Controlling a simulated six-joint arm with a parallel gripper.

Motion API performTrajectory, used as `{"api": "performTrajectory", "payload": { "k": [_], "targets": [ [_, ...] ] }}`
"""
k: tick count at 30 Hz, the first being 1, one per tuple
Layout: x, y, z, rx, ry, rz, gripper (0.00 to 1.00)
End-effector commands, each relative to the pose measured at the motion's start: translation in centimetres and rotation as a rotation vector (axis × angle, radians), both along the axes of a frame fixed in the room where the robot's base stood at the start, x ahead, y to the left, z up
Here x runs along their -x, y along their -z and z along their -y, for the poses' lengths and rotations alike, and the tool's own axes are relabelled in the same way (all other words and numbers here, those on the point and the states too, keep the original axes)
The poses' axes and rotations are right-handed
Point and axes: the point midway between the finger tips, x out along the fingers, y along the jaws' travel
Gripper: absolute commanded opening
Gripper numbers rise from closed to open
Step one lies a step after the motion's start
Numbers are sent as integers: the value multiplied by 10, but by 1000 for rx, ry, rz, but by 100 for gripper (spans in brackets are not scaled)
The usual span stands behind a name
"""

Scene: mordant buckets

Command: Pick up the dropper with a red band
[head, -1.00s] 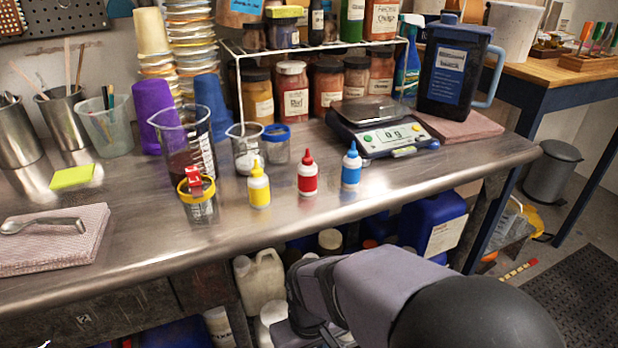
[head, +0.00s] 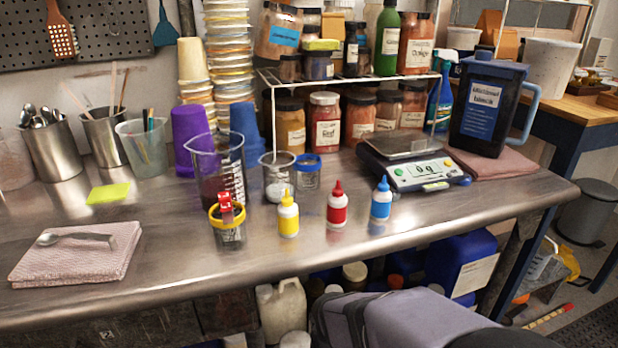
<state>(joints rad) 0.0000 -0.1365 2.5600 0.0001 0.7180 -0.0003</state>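The dropper with a red band (head: 338,207) is a small white bottle with a red tip and a wide red band. It stands upright on the steel bench (head: 400,240) near its front edge, between a yellow-banded dropper (head: 288,217) on the left and a blue-banded dropper (head: 381,201) on the right. The three stand apart from each other. Only links of my arm show, low in the picture below the bench edge. My gripper is not in view, so I cannot see its state.
A jar with a yellow rim (head: 227,236), a beaker of dark liquid (head: 204,185) and a smaller beaker (head: 277,186) stand left of the droppers. A scale (head: 415,172) stands behind right. A spoon lies on a folded cloth (head: 75,262). The bench front before the droppers is clear.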

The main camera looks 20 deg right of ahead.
Motion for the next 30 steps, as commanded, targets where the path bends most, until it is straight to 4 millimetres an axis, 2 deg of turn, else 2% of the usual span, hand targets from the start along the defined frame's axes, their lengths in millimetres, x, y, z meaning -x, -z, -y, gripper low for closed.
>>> {"api": "performTrajectory", "payload": {
  "k": [14, 17, 26, 30],
  "targets": [
    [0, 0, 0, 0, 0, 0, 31],
    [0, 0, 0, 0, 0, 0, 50],
    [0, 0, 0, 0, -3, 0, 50],
    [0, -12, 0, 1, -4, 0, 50]
  ]
}}
